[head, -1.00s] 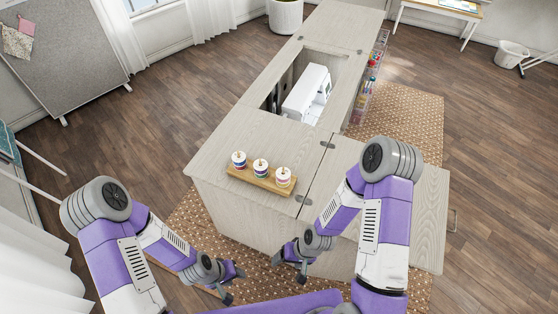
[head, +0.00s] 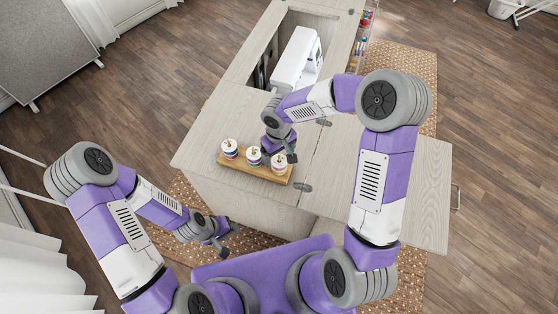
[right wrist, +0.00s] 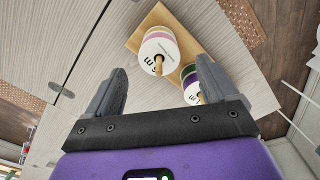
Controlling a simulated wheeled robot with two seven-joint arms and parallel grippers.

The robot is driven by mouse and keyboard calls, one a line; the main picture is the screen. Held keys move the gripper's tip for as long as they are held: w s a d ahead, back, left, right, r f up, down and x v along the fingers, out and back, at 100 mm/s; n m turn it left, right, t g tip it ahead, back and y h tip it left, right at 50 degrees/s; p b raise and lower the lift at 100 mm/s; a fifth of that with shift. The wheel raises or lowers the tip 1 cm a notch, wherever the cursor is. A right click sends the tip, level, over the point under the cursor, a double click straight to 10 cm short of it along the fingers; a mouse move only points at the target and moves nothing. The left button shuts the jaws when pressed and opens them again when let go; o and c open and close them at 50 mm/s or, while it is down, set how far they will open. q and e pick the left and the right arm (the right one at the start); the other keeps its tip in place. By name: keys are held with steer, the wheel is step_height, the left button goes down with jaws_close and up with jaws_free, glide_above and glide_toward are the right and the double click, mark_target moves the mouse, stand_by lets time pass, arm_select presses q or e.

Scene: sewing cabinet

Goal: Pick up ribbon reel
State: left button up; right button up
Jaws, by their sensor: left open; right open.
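Three ribbon reels stand in a row on a wooden board (head: 236,171) on the cabinet top: a left reel (head: 229,145), a middle reel (head: 253,157) and a right reel (head: 279,166). My right gripper (head: 279,157) is open above the middle and right reels, partly hiding them. In the right wrist view, a reel with a white top and pink edge (right wrist: 159,48) lies between and beyond the open fingers (right wrist: 161,64). A second reel with green and purple bands (right wrist: 190,86) is partly hidden by a finger. My left gripper (head: 226,242) is open and empty, low in front of the cabinet.
A white sewing machine (head: 297,58) sits in the cabinet's opening behind my right gripper. A hinged side leaf (head: 405,190) extends to the right. The cabinet top (head: 225,112) behind the reels is clear. A clear rack with colourful items (head: 360,45) hangs on the cabinet's far right side.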

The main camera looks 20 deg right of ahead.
mark_target(280, 160)
step_height(280, 160, down, 4)
steer(key=shift+s+d+f+b, duration=0.1)
steer(key=shift+s+f+b, duration=0.1)
steer(key=shift+b, duration=0.15)
steer(key=shift+c, duration=0.4)
steer(key=shift+w, duration=0.1)
steer(key=c, duration=1.1)
steer(key=shift+o, duration=0.2)
steer(key=shift+r, duration=0.1)
step_height(280, 160, up, 10)
steer(key=shift+f+p, duration=0.1)
steer(key=shift+p, duration=0.9)
